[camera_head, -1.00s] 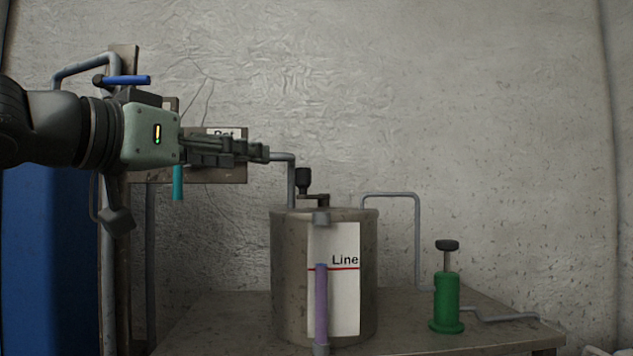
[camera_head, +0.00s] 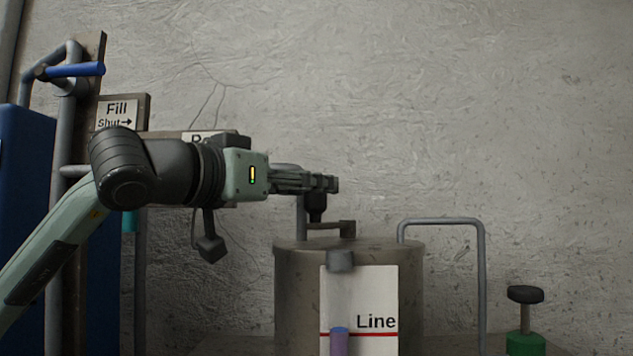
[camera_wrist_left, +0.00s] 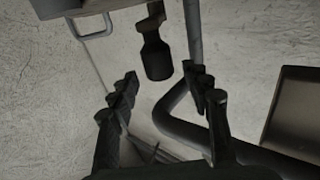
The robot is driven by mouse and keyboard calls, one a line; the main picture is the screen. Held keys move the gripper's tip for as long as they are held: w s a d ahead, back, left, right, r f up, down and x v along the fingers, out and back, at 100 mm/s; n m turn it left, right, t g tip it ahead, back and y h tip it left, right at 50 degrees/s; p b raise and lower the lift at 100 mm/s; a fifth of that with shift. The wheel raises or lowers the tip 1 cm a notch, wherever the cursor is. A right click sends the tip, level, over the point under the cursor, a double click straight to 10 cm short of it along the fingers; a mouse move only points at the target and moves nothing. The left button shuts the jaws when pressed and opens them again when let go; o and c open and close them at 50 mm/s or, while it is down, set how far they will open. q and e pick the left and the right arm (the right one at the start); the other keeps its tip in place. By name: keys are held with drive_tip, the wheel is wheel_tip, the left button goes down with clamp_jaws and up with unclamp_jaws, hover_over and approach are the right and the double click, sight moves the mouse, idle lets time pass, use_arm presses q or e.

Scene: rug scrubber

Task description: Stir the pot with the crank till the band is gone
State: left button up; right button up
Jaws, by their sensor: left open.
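The pot (camera_head: 300,290) is a grey metal drum. On its lid is a crank with a flat arm (camera_head: 333,226) and an upright black knob (camera_head: 316,210). My left gripper (camera_head: 330,183) is open, pointing right, just above and in front of the knob. In the left wrist view the knob (camera_wrist_left: 157,58) shows between the fingertips of my left gripper (camera_wrist_left: 160,80), apart from both fingers. A sight tube with purple liquid (camera_head: 340,343) stands before the white plate marked Line (camera_head: 375,290); its top is near the red line. Its lower part is cut off, and I see no separate band.
A bent pipe (camera_head: 440,222) rises at the right of the pot. A green pump with a black knob (camera_head: 525,295) is at the lower right. A Fill sign (camera_head: 117,110), a blue lever (camera_head: 76,69) and pipes stand at the left. The right side above the pot is clear.

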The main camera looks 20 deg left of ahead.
use_arm(q)
drive_tip(key=shift+x, duration=1.25)
clamp_jaws()
